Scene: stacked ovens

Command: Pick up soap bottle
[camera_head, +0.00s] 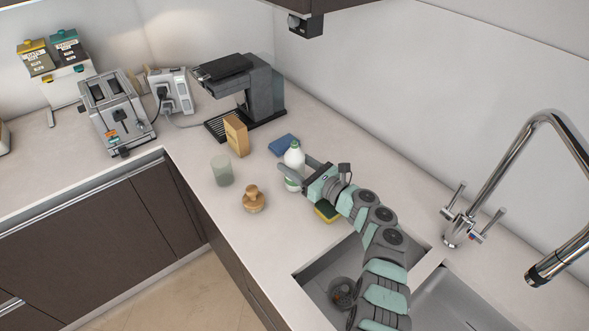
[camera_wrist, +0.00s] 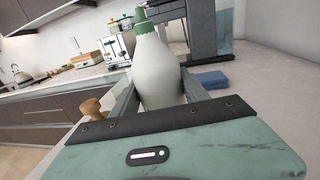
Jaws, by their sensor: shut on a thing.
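The soap bottle (camera_head: 294,157) is white with a green cap and stands upright on the counter, behind the sink. My gripper (camera_head: 296,174) reaches it from the right and is shut on its body, one finger on each side. In the wrist view the bottle (camera_wrist: 157,70) fills the space between the two fingers of my gripper (camera_wrist: 158,92). Its lower part is hidden behind the gripper body. I cannot tell whether its base touches the counter.
A wooden-handled brush (camera_head: 253,199), a grey-green cup (camera_head: 221,170) and a tan box (camera_head: 237,135) stand left of the bottle. The coffee machine (camera_head: 262,90), sink (camera_head: 318,284) and faucet (camera_head: 470,222) are nearby.

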